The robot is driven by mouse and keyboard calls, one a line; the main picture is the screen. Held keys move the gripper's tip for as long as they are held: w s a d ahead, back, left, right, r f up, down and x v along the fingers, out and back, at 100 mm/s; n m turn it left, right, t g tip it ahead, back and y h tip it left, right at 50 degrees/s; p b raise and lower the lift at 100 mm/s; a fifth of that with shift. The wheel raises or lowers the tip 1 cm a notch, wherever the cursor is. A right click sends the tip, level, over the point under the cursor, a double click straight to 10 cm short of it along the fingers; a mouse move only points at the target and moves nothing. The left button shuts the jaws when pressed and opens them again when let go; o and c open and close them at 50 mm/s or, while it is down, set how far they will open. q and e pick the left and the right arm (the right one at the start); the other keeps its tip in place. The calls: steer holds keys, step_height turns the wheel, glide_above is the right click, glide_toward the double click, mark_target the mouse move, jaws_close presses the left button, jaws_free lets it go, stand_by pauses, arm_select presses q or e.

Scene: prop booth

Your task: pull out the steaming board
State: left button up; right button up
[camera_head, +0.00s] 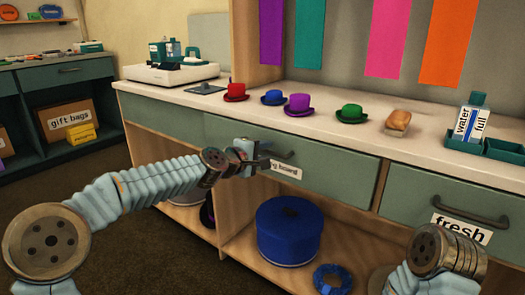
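The steaming board front (335,163) is a green drawer-like panel under the counter top, flush with the cabinet as far as I can see. Its white label (286,171) is partly covered, with only "ng board" readable. A dark handle (283,155) sits above the label. My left gripper (264,160) is at the left end of this handle, in front of the panel. Its fingers are small and dark here, so I cannot tell whether they are around the handle or just beside it. My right arm shows at the bottom right, but its gripper does not.
The counter holds several hats (298,105), a brush (397,122) and a water bottle (469,118). A drawer labelled "fresh" (412,196) is to the right. A blue round box (289,231) stands on the shelf below. Brown floor lies open at left.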

arm_select(q)
jaws_close()
steer(key=shift+a+f, duration=0.1)
arm_select(e)
steer(key=shift+f, duration=0.1)
